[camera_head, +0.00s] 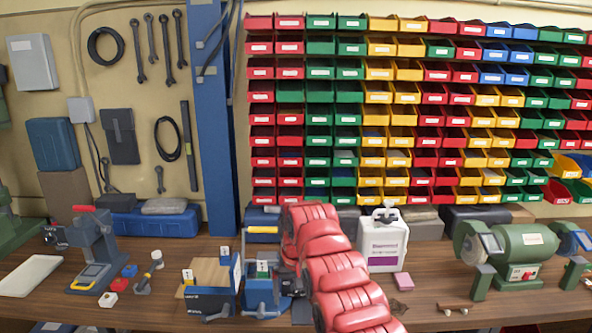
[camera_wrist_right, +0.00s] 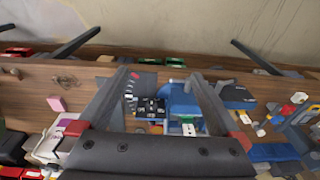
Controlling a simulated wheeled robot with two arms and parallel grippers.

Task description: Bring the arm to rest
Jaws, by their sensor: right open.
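My right arm (camera_head: 345,275), with red segmented covers, comes up from the bottom middle of the head view and bends over the bench. Its gripper (camera_head: 290,284) is mostly hidden there, low beside the blue vise-like device (camera_head: 262,292). In the right wrist view the two dark fingers of the right gripper (camera_wrist_right: 160,74) stand wide apart. Nothing is clamped between them. Blue and black parts (camera_wrist_right: 185,105) show beyond and between the fingers; I cannot tell the distance. My left gripper is not in view.
The wooden bench (camera_head: 150,262) holds a blue box with a wooden top (camera_head: 212,272), a white labelled jug (camera_head: 382,240), a pink block (camera_head: 403,281) and a green grinder (camera_head: 520,250). Coloured bins (camera_head: 405,85) cover the wall.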

